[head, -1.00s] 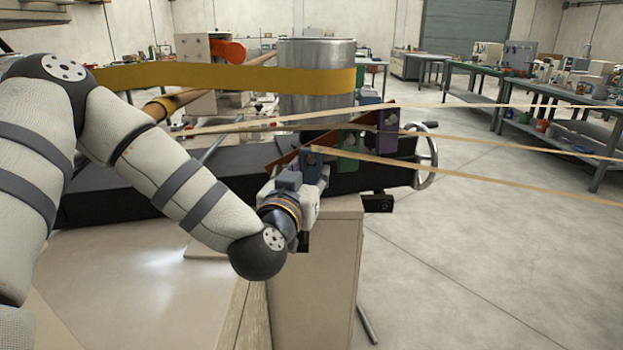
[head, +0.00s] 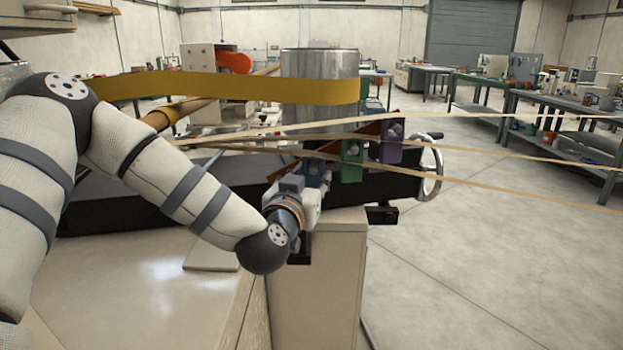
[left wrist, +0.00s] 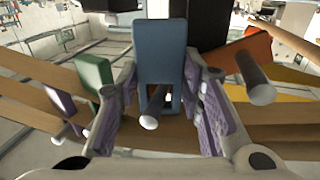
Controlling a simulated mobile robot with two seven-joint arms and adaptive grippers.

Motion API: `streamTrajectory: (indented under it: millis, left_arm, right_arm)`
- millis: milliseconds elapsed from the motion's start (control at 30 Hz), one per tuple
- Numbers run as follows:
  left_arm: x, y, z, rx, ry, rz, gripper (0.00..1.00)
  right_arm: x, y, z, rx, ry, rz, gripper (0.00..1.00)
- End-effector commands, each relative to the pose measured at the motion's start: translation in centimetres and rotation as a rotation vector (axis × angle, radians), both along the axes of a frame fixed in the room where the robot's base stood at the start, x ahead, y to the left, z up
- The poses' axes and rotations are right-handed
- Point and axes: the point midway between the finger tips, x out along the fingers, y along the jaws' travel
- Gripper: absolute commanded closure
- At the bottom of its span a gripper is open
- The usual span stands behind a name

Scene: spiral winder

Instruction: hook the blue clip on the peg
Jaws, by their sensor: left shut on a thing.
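The blue clip (left wrist: 160,50) is held upright between my left gripper's fingers (left wrist: 160,110) in the left wrist view. A dark peg with a pale end (left wrist: 149,121) shows at the slot in the clip's lower part. It appears to come through the slot, but how deep the clip sits on it I cannot tell. In the head view my left gripper (head: 308,184) is shut on the blue clip (head: 315,170), beside the green clip, and largely covers it. The peg behind it is hidden there. My right gripper is not in view.
The green clip (head: 352,160) and purple clip (head: 387,144) stand in a row beside the blue one, with tan bands running right. Another bare peg (left wrist: 258,88) shows at right in the wrist view. A yellow band (head: 230,88) wraps the metal drum (head: 320,62).

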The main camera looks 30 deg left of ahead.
Motion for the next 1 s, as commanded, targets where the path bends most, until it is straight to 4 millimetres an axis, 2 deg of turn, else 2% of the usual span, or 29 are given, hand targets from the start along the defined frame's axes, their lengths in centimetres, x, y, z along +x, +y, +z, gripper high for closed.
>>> streamTrajectory:
  millis: [267,300,400,733,1000]
  left_arm:
    - [0.0,0.0,0.0,0.0,0.0,0.0,0.93]
    - [0.0,0.0,0.0,0.0,0.0,0.0,0.64]
    - [0.0,0.0,0.0,0.0,0.0,0.0,0.43]
    - [-0.4,-0.2,0.0,0.0,0.001,-0.002,0.43]
    - [-5.5,-1.8,0.0,-0.002,0.002,-0.003,0.43]
  right_arm:
    - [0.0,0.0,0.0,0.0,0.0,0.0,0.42]
    - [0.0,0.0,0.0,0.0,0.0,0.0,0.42]
    - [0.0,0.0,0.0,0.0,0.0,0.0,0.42]
    - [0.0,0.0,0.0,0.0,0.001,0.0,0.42]
    - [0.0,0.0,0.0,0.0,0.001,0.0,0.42]
